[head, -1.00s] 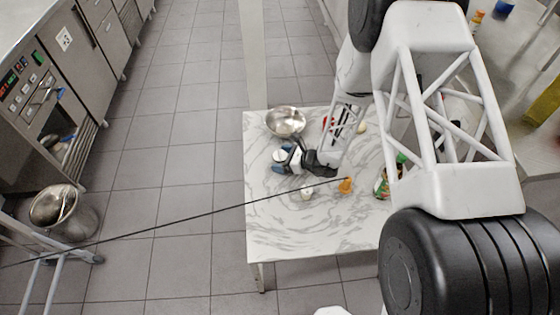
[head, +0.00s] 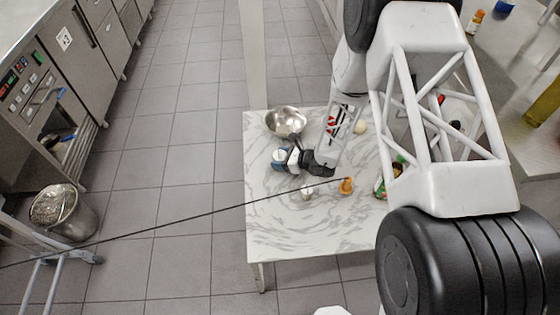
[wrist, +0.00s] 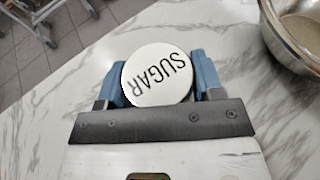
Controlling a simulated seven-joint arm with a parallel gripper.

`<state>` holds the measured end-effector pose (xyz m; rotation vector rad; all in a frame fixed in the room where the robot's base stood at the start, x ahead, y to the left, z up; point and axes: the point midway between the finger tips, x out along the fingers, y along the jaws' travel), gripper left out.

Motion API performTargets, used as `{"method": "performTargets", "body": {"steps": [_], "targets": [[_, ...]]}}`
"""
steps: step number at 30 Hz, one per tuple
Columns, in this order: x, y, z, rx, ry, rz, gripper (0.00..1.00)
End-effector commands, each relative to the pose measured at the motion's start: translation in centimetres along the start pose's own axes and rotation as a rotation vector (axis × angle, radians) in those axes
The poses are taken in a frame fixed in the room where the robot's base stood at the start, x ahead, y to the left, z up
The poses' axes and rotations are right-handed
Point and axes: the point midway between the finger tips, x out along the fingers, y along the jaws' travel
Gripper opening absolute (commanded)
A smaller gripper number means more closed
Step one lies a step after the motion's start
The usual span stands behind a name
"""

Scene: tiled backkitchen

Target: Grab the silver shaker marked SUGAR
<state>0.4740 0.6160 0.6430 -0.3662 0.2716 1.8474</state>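The shaker marked SUGAR (wrist: 158,74) shows in the wrist view as a round white top with dark lettering, between my gripper's two blue fingers. Its silver body is hidden below the top. My gripper (wrist: 160,84) has a finger close against each side of the shaker and appears shut on it. In the head view, my gripper (head: 284,159) is low over the left part of the marble table, around the shaker's white top (head: 278,154). The shaker appears to stand on the table.
A metal bowl (head: 286,121) stands behind the gripper on the marble table (head: 290,235). A small white-topped container (head: 307,192), an orange object (head: 346,186) and a green-lidded jar (head: 380,187) are to the right. The table's front left is clear.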

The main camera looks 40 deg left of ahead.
Motion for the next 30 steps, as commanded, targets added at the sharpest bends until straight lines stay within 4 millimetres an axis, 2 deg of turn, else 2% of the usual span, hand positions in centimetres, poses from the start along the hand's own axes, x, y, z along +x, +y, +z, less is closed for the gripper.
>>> {"method": "performTargets", "body": {"steps": [1, 3, 17, 23, 30], "targets": [[0.0, 0.0, 0.0, 0.0, 0.0, 0.0, 0.4], [0.0, 0.0, 0.0, 0.0, 0.0, 0.0, 0.33], [-0.2, 0.0, 0.6, -0.001, 0.0, 0.0, 0.33], [-0.8, -0.1, 2.0, -0.001, -0.001, -0.001, 0.33], [-1.9, -0.1, 4.6, -0.002, -0.002, -0.001, 0.33]]}}
